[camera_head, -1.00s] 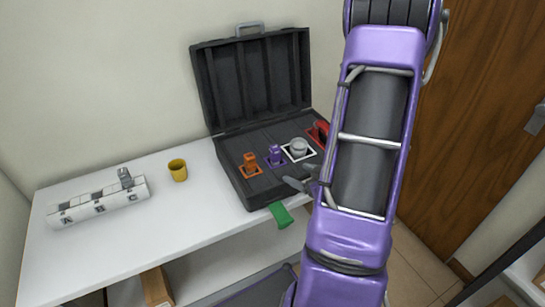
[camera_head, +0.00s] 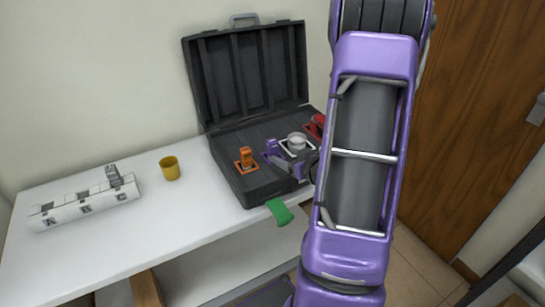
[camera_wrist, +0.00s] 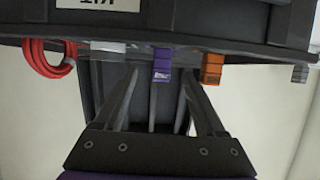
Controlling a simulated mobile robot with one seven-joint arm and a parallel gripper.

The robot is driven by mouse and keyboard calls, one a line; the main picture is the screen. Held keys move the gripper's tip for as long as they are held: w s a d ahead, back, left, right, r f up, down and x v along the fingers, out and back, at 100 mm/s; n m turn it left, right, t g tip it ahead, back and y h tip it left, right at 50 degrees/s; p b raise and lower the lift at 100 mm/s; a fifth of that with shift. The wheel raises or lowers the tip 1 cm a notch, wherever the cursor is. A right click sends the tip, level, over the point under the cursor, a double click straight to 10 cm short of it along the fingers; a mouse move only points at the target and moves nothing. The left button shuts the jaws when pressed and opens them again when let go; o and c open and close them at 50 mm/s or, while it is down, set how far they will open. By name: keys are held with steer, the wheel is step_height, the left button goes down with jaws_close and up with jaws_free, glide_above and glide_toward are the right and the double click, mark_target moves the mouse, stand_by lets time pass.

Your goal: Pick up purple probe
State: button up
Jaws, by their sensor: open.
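The purple probe (camera_head: 271,148) stands in its purple-framed slot in the open black case (camera_head: 233,178), between the orange probe and a grey round piece. In the wrist view the purple probe (camera_wrist: 161,66) appears upside down, in the gap between my two fingers. My gripper (camera_wrist: 157,78) is open, with one finger on each side of the probe and nothing held. In the head view my gripper (camera_head: 285,163) is right at the probe and partly overlaps it. I cannot tell whether a finger touches it.
The orange probe (camera_head: 246,158) stands left of the purple one. A grey round piece (camera_head: 297,141) and a red coil (camera_head: 317,126) are to the right. A yellow cup (camera_head: 170,168) and a white A-B-C block (camera_head: 84,205) stand left on the table.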

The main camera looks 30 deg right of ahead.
mark_target(275, 150)
steer(key=x, duration=0.8)
steer(key=shift+w+a+r+b, duration=0.15)
steer(key=shift+w+b, duration=0.2)
steer(key=shift+w, duration=0.1)
jaws_close()
